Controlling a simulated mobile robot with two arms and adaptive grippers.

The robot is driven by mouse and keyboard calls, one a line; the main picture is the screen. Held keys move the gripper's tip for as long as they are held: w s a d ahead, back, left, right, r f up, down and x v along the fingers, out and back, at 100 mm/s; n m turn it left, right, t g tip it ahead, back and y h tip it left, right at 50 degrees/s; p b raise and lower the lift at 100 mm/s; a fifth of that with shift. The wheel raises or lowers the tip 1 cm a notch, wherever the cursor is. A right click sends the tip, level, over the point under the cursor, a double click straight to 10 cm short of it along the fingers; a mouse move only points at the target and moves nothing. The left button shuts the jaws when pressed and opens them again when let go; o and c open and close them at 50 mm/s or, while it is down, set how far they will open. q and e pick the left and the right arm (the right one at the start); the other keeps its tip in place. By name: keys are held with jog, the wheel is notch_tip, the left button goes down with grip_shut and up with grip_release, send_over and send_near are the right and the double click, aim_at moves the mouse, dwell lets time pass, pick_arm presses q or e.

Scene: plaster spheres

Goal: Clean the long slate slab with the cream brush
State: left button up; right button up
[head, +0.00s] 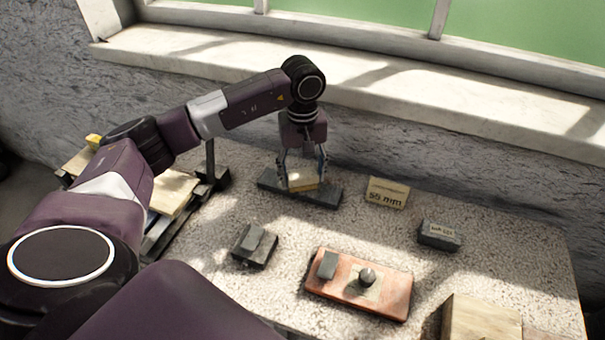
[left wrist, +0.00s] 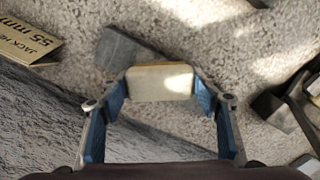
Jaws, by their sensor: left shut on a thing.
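The long slate slab (head: 329,197) lies flat on the speckled table towards the window wall. It is dark grey, and part of it shows beyond the brush in the left wrist view (left wrist: 118,54). My left gripper (head: 303,182) points down over the middle of the slab and is shut on the cream brush (left wrist: 160,83). The brush, a pale block also visible in the head view (head: 300,184), is at the slab's top; whether it touches the slab is unclear. The fingers hide its ends. My right gripper is out of view.
A 55 mm card (head: 387,193) stands right of the slab. Nearer are a dark block (head: 255,246), a reddish tray (head: 390,307) holding a dark ball (head: 367,277), a labelled grey block (head: 439,236) and a wooden box (head: 480,318). Bare table lies between them.

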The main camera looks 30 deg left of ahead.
pick_arm(q)
jog(key=shift+f+b, duration=0.5)
jog(key=shift+f, duration=0.1)
dwell(0.3)
jog(key=shift+w+d+b, duration=0.3)
jog(key=shift+w+d, duration=0.45)
jog(key=shift+s+a, duration=1.55)
jog(key=shift+s, duration=0.05)
jog(key=shift+w+d+b, duration=0.45)
jog(key=shift+w+d, duration=1.1)
jog(key=shift+w, duration=0.05)
jog(key=shift+s+a, duration=1.55)
jog(key=shift+s, duration=0.05)
